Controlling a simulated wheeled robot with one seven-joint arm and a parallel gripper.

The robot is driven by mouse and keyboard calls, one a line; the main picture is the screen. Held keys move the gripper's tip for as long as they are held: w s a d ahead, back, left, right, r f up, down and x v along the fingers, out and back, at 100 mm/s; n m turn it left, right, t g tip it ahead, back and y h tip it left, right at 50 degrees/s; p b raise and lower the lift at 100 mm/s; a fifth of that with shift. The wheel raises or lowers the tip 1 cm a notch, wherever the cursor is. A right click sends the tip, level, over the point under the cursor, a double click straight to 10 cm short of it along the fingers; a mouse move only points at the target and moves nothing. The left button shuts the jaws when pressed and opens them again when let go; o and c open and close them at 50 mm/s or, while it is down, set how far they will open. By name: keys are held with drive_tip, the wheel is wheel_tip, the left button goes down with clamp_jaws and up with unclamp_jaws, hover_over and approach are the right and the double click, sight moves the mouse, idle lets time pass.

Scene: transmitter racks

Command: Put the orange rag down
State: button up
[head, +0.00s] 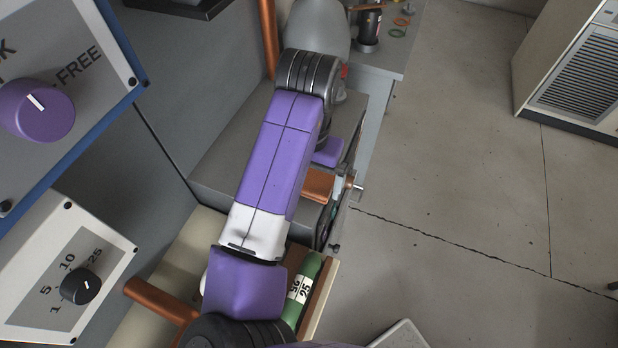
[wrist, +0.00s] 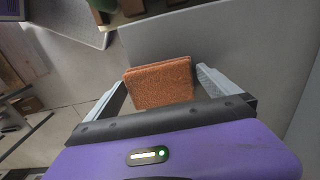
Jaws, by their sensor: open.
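The orange rag (wrist: 160,85) is a folded, rough-textured pad. In the wrist view it lies between the two fingers of my gripper (wrist: 161,77), with a visible gap on the right side; the left finger is close to its edge. A grey flat surface (wrist: 220,35) shows behind it; I cannot tell for sure whether the rag rests on it. In the head view an orange patch, most likely the rag (head: 318,185), shows by the front edge of the grey box top (head: 235,165), just below my purple gripper body. The fingertips are not clear there.
A grey bench (head: 385,55) beyond holds a dark jar (head: 369,27) and small rings. Panels with a purple knob (head: 38,110) and a black knob (head: 80,286) stand left.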

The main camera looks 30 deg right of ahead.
sight(310, 182)
drive_tip(key=r, duration=0.7)
drive_tip(key=shift+s+r, duration=0.2)
drive_tip(key=shift+r, duration=0.1)
drive_tip(key=w+d+r+n+t+h, duration=0.25)
drive_tip(key=d+t+h, duration=0.3)
drive_tip(key=d, duration=0.75)
drive_tip(key=w+d+r+n+t+h, duration=0.1)
drive_tip(key=d+r+n+t+h, duration=0.4)
drive_tip(key=d, duration=0.8)
drive_tip(key=s+a+f+n+t+y, duration=0.5)
drive_tip(key=s+a+f+n+y, duration=0.3)
drive_tip(key=s+a+f, duration=0.55)
drive_tip(key=s+a+m+y, duration=0.1)
drive_tip(key=s+a+m, duration=0.1)
drive_tip(key=s+a, duration=0.4)
drive_tip(key=s+a+r+m+y, duration=0.1)
drive_tip(key=s+a+m, duration=0.1)
drive_tip(key=s+a, duration=0.4)
drive_tip(key=s, duration=0.5)
drive_tip(key=shift+s+r+m+g, duration=0.15)
drive_tip(key=shift+r+m+g, duration=0.15)
drive_tip(key=shift+m+g, duration=0.05)
